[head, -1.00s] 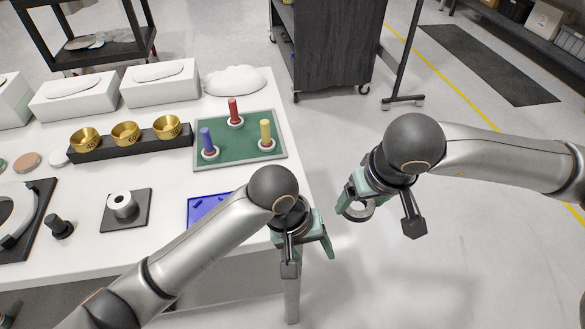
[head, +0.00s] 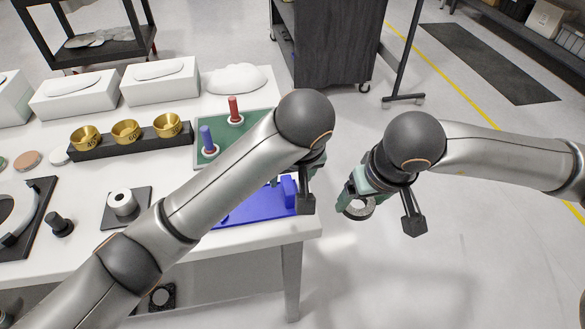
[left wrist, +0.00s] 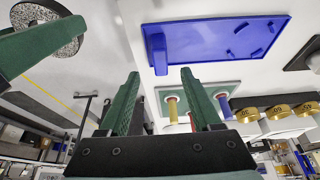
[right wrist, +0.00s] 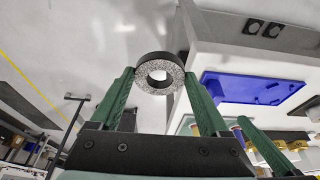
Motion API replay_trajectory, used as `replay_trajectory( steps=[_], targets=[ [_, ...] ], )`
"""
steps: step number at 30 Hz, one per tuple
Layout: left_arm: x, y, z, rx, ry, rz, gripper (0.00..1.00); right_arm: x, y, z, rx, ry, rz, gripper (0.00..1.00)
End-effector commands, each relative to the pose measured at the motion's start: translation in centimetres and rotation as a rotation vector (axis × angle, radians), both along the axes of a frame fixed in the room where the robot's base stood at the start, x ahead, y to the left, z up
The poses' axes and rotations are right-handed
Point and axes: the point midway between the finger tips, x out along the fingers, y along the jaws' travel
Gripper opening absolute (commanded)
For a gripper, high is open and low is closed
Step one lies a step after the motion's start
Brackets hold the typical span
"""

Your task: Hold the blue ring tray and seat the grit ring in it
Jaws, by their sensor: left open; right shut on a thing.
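The blue ring tray (head: 250,206) lies flat at the table's right front corner, partly hidden by my left arm in the head view. It has an upright tab (left wrist: 157,54) at one end and several short curved ridges. My left gripper (left wrist: 160,78) is open and empty, with the tab just beyond its fingertips and roughly in line with the gap. The grit ring (right wrist: 160,73) is speckled grey with a dark outer side. My right gripper (right wrist: 158,82) is shut on it and holds it off the table's right side, clear of the tray.
A green board (head: 235,125) with coloured pegs lies behind the tray, partly covered by my left arm. A dark rack with brass cups (head: 125,133) and a white spool on a dark plate (head: 122,203) stand left. Open floor lies right of the table edge.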

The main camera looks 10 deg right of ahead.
Motion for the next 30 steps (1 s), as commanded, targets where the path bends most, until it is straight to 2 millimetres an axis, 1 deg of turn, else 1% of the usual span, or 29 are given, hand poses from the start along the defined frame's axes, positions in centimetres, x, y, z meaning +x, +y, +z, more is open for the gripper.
replay_trajectory(
  steps=[1, 6, 9, 13, 18, 26, 29, 30],
  targets=[
    [0.1, -0.1, -0.9, -0.001, 0.008, 0.001, 0.65, 0.0, 0.0, 0.1, 0.001, -0.002, 0.000, 0.00],
    [1.5, 0.2, -3.8, 0.006, 0.001, 0.001, 0.65, 0.0, 0.0, 0.1, 0.001, -0.002, 0.000, 0.00],
    [2.1, 0.1, -5.2, 0.004, 0.001, 0.001, 0.65, 0.0, 0.0, 0.1, 0.001, -0.002, 0.000, 0.00],
    [2.7, 0.1, -6.6, 0.004, 0.001, 0.000, 0.65, 0.0, 0.0, 0.1, 0.001, -0.002, 0.000, 0.00],
    [3.1, 0.1, -7.5, 0.001, 0.000, -0.001, 0.65, 0.0, 0.0, 0.1, 0.001, -0.002, 0.000, 0.00],
    [3.1, 0.0, -7.6, 0.002, 0.000, -0.001, 0.65, 0.0, 0.0, 0.1, 0.001, -0.002, 0.000, 0.00],
    [3.1, 0.0, -7.6, 0.002, 0.000, -0.001, 0.56, 0.0, 0.0, 0.1, 0.001, -0.002, 0.000, 0.00],
    [3.1, 0.0, -7.6, 0.002, 0.000, -0.001, 0.52, 0.0, 0.0, 0.1, 0.001, -0.002, 0.000, 0.00]
  ],
)
